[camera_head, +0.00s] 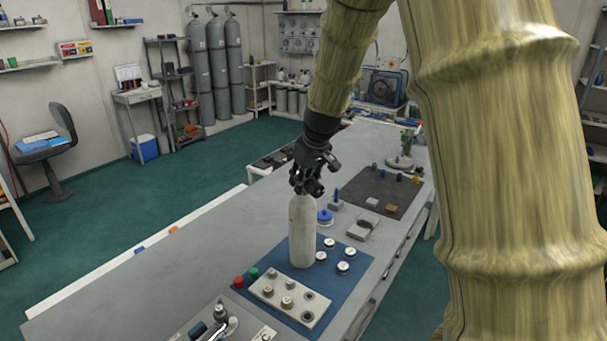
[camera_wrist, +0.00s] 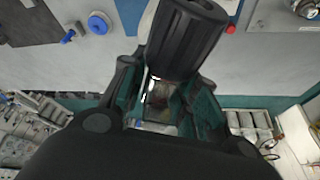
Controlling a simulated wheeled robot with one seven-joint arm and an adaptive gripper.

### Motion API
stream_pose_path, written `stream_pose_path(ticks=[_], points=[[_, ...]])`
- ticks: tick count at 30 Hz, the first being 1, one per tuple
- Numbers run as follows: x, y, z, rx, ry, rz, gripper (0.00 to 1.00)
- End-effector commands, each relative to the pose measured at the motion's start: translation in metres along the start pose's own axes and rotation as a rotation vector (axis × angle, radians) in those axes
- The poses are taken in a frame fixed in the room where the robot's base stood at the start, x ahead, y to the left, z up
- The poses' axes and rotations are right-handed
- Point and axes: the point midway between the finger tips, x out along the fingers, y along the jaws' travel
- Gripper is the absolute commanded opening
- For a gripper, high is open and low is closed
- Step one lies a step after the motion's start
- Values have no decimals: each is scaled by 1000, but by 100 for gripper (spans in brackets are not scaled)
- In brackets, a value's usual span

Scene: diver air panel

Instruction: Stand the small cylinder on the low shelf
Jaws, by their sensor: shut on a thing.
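The small cylinder (camera_head: 302,232) is pale grey-white and upright over the blue mat (camera_head: 352,262). I cannot tell whether its base touches the mat. My gripper (camera_head: 307,188) is above it, shut on its top end. A low shelf (camera_head: 291,101) with several small grey cylinders stands against the back wall; similar cylinders show in the wrist view (camera_wrist: 248,122).
The long grey workbench (camera_head: 170,275) carries a panel with round fittings (camera_head: 290,303), a blue handwheel (camera_head: 325,216), several gauges (camera_head: 344,267) and a dark mat (camera_head: 365,192). Tall grey cylinders (camera_head: 216,65) stand at the back wall. Green floor (camera_head: 110,215) is open on the left.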

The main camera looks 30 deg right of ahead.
Motion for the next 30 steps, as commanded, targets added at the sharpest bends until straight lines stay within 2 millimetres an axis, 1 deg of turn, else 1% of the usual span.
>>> stream_pose_path(ticks=[2, 10, 21, 22, 24, 25, 30], points=[[3, 0, 1, 1, 0, 0, 0], [28, 0, 11, 1, 0, 0, 0], [32, 0, 13, 0, 2, 1, 0], [34, 0, 14, 0, -2, 0, 34], [34, 0, 14, 0, -2, 0, 46], [34, 0, 14, 1, -2, 0, 52], [33, 0, 14, 0, -2, 0, 52]])
